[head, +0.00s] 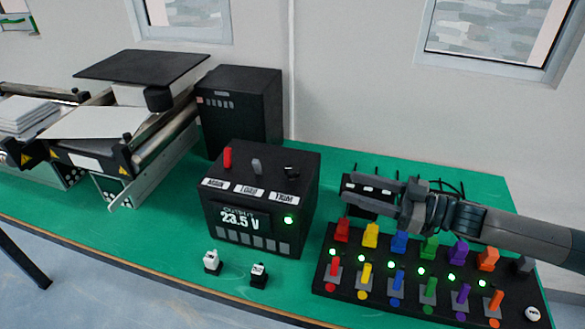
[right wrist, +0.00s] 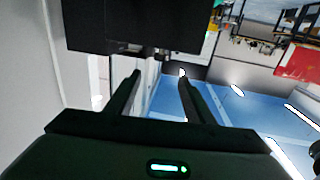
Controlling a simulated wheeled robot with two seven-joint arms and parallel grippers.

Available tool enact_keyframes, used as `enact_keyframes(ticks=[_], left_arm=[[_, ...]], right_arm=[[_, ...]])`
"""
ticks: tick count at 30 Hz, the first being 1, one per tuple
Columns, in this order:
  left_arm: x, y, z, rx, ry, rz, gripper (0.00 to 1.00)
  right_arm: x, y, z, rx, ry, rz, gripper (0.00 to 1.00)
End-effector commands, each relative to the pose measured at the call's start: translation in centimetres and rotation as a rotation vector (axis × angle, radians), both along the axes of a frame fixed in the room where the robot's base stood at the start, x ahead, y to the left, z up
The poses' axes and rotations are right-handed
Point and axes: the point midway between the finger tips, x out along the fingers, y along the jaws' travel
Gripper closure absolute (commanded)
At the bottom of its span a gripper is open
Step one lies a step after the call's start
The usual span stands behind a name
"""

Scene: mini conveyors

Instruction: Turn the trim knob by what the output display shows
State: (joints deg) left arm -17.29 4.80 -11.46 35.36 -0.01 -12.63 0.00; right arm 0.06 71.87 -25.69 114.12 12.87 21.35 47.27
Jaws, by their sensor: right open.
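The black output box (head: 262,200) stands on the green table, and its output display (head: 240,219) reads 23.5 V. A green light (head: 289,219) glows beside the reading. The black trim knob (head: 292,171) sits on the box's top, above the TRIM label, at the right end of the row. My right gripper (head: 348,189) is open and empty, to the right of the box and apart from the knob, its fingers pointing left. Its two fingers (right wrist: 160,82) show apart in the right wrist view, with a dark box-like shape beyond them. My left gripper is out of view.
A red lever (head: 227,159) and a grey lever (head: 256,167) stand beside the knob. A panel of coloured switches (head: 322,286) lies below my right arm. Two small blocks stand in front of the box. A black cabinet (head: 240,105) and a conveyor (head: 150,150) are behind and left.

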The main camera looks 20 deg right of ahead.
Motion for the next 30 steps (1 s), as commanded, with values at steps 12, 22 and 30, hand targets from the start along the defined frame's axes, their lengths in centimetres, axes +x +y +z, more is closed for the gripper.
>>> enact_keyframes(ticks=[12, 22, 30], left_arm=[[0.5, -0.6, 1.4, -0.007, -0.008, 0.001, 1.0], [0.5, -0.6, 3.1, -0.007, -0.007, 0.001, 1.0], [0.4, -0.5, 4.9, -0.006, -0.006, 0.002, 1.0]], right_arm=[[2.4, 2.6, 0.4, 0.003, -0.004, 0.001, 0.52], [5.3, 5.8, 0.5, 0.004, -0.003, 0.001, 0.52], [8.3, 9.3, 0.5, 0.004, -0.003, 0.002, 0.52]])
